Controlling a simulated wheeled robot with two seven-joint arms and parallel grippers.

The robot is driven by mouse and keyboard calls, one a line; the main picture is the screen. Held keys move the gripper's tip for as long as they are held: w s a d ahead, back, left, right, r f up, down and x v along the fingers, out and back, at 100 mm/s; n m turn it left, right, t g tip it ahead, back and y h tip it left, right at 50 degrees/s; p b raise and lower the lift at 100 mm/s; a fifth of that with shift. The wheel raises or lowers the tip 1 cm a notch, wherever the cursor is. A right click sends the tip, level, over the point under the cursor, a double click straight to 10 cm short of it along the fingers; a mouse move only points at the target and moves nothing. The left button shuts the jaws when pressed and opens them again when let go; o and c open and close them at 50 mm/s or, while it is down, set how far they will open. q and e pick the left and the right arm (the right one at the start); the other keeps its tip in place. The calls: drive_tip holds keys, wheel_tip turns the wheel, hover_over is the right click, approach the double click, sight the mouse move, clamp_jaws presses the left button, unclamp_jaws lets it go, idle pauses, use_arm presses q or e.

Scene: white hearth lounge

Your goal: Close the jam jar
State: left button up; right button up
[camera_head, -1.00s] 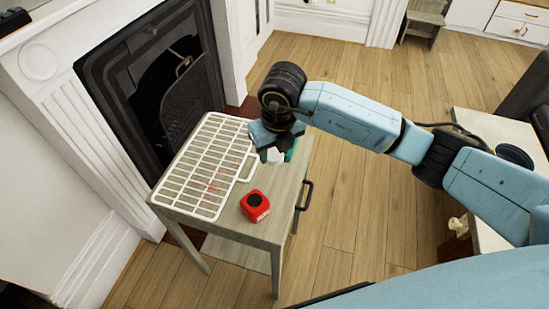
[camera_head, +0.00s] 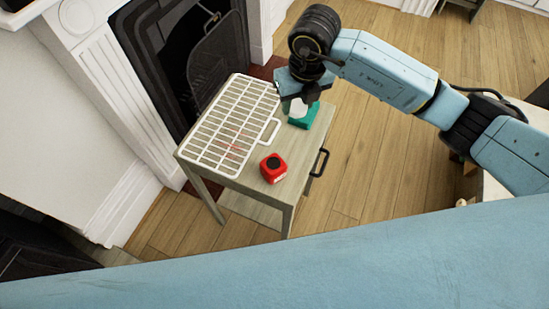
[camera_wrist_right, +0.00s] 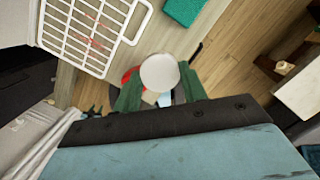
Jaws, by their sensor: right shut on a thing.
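A red, squarish jam jar (camera_head: 273,167) with a dark round top stands upright on the small wooden table (camera_head: 250,187). It also shows partly in the right wrist view (camera_wrist_right: 127,75), behind the lid. My right gripper (camera_head: 297,96) is shut on a white round lid (camera_head: 298,107). The lid is held above the table, apart from the jar and further back. In the right wrist view, the white disc of the lid (camera_wrist_right: 160,72) sits between the green fingers. My left gripper is not in view.
A white wire rack (camera_head: 237,125) covers the table's left part. A teal block (camera_head: 305,117) lies at the back right, near my right gripper. A dark handle (camera_head: 319,163) juts from the table's right side. The fireplace (camera_head: 205,55) stands behind.

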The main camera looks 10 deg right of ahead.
drive_tip(key=shift+f, duration=0.1)
